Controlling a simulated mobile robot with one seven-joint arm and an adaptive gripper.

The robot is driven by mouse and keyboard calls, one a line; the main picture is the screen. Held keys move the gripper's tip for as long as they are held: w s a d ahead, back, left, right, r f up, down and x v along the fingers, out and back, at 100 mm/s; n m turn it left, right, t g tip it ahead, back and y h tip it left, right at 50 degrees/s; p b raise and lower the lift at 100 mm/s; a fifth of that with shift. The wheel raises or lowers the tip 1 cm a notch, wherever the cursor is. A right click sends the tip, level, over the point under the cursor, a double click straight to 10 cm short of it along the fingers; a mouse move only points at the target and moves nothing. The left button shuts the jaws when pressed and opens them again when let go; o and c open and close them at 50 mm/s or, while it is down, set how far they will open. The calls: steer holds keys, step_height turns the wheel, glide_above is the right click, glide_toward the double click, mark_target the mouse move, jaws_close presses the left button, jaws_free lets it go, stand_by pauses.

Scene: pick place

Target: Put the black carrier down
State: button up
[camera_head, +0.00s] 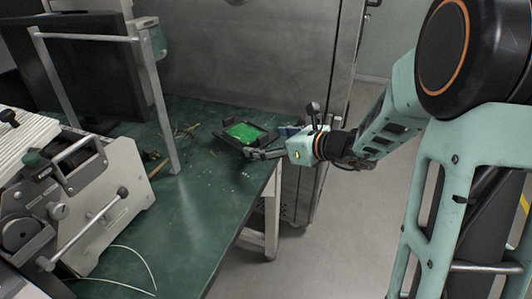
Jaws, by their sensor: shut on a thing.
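The black carrier (263,138) is a small dark tray with a bright green piece (243,132) in it. It is near the far right end of the green table, close to the table's edge. My gripper (262,153) reaches in from the right and is shut on the near side of the carrier. The carrier looks roughly level. I cannot tell whether it touches the tabletop or is slightly above it. The fingertips are small and partly merge with the dark carrier.
The green table (190,215) has clear room in front of the carrier. A metal frame (165,110) and monitor (85,65) stand left. A grey machine (75,195) fills the near left. A metal cabinet (250,50) stands behind. Small debris (187,131) lies left of the carrier.

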steer(key=f, duration=0.2)
steer(key=w+f+b, duration=0.1)
steer(key=f, duration=0.1)
steer(key=shift+a+f+b, duration=0.15)
steer(key=shift+a+b, duration=0.05)
steer(key=shift+b, duration=0.1)
steer(key=o, duration=1.1)
steer(key=shift+s+d+r, duration=0.1)
steer(key=shift+r, duration=0.1)
steer(key=p+v, duration=0.3)
steer(key=v, duration=0.9)
steer(key=shift+f, duration=0.1)
